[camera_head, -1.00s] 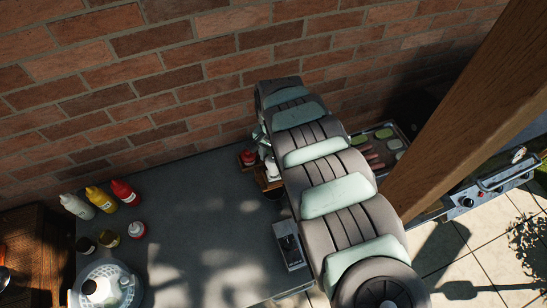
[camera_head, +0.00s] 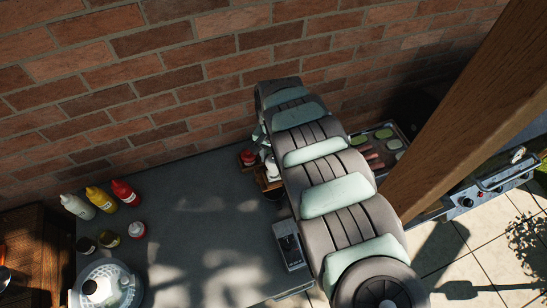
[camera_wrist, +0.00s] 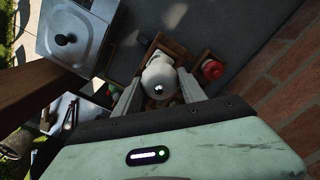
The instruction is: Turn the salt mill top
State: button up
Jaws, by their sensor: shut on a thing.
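A white mill with a rounded top and a small shiny knob (camera_wrist: 159,76) stands between my fingers in the wrist view. My gripper (camera_wrist: 158,92) is shut on this top, with one finger on each side. In the head view the white mill (camera_head: 272,167) shows only in part beside my arm, which covers my gripper. A wooden caddy (camera_head: 266,183) is around its lower part. I cannot tell from these frames how far the top is turned.
A red-topped container (camera_wrist: 213,69) stands close beside the mill. The brick wall (camera_wrist: 290,75) is near on the right. The middle of the table (camera_head: 200,225) is clear. A wooden post (camera_head: 470,110) rises right of my arm.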

aim_at(273, 158)
jog(key=n+p, duration=0.1)
jog(key=n, duration=0.5)
jog(key=shift+n, duration=0.4)
jog(key=n, duration=0.6)
jog(key=shift+p, duration=0.3)
dwell(0.6)
jog(key=o, duration=1.4)
jog(key=shift+c, duration=0.2)
jog(key=shift+d+r, duration=0.1)
jog(key=shift+r, duration=0.3)
notch_tip(273, 158, up, 10)
jog(key=b, duration=0.2)
